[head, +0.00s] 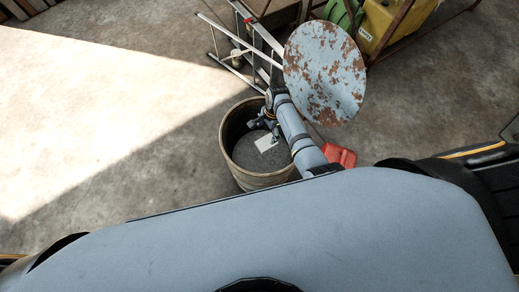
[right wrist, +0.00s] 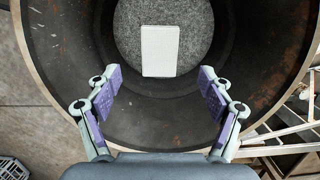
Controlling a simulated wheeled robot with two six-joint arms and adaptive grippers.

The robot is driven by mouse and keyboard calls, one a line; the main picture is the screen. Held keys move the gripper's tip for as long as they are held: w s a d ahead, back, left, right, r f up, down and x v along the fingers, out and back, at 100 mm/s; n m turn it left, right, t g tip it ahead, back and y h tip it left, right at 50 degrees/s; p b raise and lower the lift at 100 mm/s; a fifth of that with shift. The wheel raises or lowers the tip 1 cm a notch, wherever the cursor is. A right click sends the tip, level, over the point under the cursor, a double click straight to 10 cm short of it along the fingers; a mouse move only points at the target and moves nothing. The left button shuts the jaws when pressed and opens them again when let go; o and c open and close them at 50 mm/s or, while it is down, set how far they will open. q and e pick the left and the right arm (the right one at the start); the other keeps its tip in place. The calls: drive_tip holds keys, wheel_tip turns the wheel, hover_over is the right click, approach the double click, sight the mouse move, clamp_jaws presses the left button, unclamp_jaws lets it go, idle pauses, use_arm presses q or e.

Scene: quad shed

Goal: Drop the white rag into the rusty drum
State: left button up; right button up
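The rusty drum (head: 262,181) stands open on the floor, with a pale outer wall and a dark, rust-spotted inside wall (right wrist: 75,75). The white rag (head: 266,143) lies flat as a pale rectangle on the grey bottom inside the drum; it also shows in the right wrist view (right wrist: 160,50). My right gripper (head: 264,123) is over the drum's mouth, pointing down. In the right wrist view its two fingers (right wrist: 160,75) are spread wide with nothing between them, and the rag lies below, apart from them. My left gripper is not in view.
A round top with flaking blue-white paint and rust (head: 325,72) stands right beside my right arm. A metal ladder (head: 232,45) is behind the drum. A red object (head: 342,157) and a yellow container (head: 392,22) are to the right. The floor at left is clear.

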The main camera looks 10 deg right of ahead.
idle(0.3)
drive_tip(key=r, duration=0.4)
drive_tip(key=d+r, duration=0.1)
drive_tip(key=r, duration=0.7)
drive_tip(key=shift+w+d, duration=0.25)
drive_tip(key=shift+d, duration=0.15)
drive_tip(key=shift+f, duration=0.15)
